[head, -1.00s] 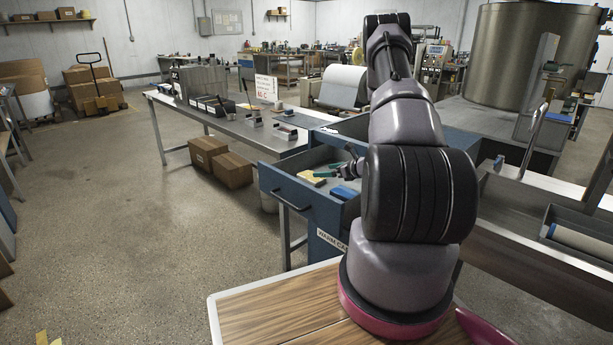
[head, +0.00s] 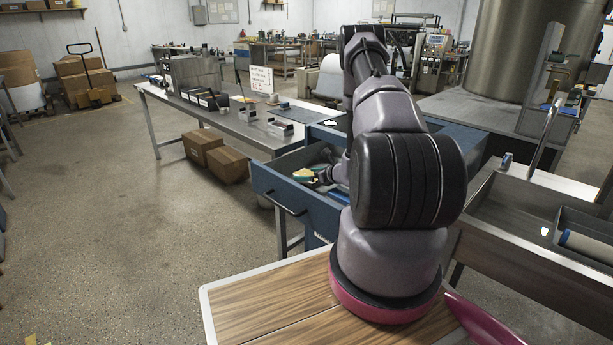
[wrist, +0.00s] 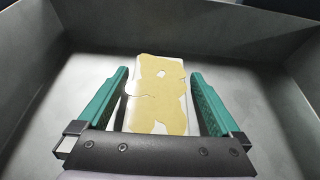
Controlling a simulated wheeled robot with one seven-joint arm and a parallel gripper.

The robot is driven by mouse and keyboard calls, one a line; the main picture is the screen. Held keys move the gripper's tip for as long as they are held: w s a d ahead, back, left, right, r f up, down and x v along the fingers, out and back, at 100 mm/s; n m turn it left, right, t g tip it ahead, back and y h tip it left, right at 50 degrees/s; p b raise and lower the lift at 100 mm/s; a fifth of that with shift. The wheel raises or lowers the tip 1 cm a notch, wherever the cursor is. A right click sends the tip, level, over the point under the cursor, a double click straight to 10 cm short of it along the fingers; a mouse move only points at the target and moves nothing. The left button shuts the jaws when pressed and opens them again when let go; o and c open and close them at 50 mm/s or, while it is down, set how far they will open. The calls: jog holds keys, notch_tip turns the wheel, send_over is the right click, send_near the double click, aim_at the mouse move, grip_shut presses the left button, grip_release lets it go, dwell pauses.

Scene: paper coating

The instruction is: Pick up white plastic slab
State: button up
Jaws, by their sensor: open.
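The white plastic slab (wrist: 160,98) lies in a grey-lined open drawer (wrist: 240,60). A cracked yellow layer covers most of its top, with white showing at the edges and through a small hole. My gripper (wrist: 160,74) is open in the wrist view, with one green finger on each side of the slab. A narrow gap shows beside the fingers; the slab's near end is hidden by the gripper body. In the head view the drawer (head: 290,197) is blue outside, and my arm hides part of its inside.
The drawer walls stand close around my gripper. A steel table (head: 232,122) with small items is behind the drawer, with cardboard boxes (head: 228,166) beneath it. A steel sink bench (head: 500,225) is at right. The floor at left is open.

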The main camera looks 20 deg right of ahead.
jog(key=shift+w+f, duration=0.1)
jog(key=shift+w, duration=0.05)
jog(key=shift+a, duration=0.1)
jog(key=c, duration=1.3)
